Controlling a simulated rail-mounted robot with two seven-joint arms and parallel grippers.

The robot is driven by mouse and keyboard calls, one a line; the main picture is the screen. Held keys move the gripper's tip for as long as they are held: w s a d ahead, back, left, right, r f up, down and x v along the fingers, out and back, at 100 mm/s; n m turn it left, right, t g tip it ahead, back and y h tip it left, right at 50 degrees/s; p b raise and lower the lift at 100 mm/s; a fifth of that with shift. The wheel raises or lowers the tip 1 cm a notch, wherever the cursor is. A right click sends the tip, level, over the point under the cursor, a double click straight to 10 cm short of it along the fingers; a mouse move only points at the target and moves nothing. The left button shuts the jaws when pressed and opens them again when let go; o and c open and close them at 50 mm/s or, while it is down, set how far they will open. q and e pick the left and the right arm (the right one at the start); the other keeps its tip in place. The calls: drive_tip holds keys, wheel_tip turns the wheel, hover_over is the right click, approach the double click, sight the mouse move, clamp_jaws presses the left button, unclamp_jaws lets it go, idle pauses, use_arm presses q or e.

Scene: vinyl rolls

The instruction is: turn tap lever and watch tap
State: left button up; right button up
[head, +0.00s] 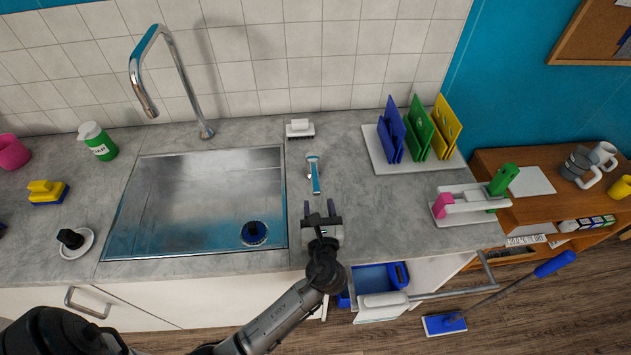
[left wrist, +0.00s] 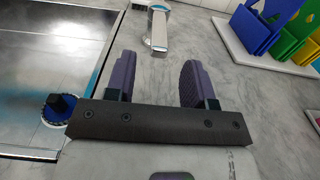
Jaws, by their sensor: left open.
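The chrome tap (head: 171,78) arches over the left part of the steel sink (head: 190,190), and no water shows coming from it. The tap lever (head: 314,176) is a small chrome piece with a blue strip, standing on the counter to the right of the sink. It also shows in the left wrist view (left wrist: 158,28), ahead of my fingers. My left gripper (head: 321,212) is open and empty over the counter, just in front of the lever and apart from it. Its two purple fingers (left wrist: 158,82) are spread in the left wrist view. My right gripper is not in view.
A blue drain plug (head: 254,233) sits in the sink. A brush (head: 300,128) lies behind the lever. A rack with coloured boards (head: 418,130) stands at the right. A drawer (head: 400,290) is open below the counter.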

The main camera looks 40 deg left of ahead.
sight(316, 185)
use_arm(q)
drive_tip(key=p+x, duration=0.1)
drive_tip(key=x, duration=0.6)
drive_tip(key=shift+w+a, duration=0.15)
clamp_jaws()
idle(0.3)
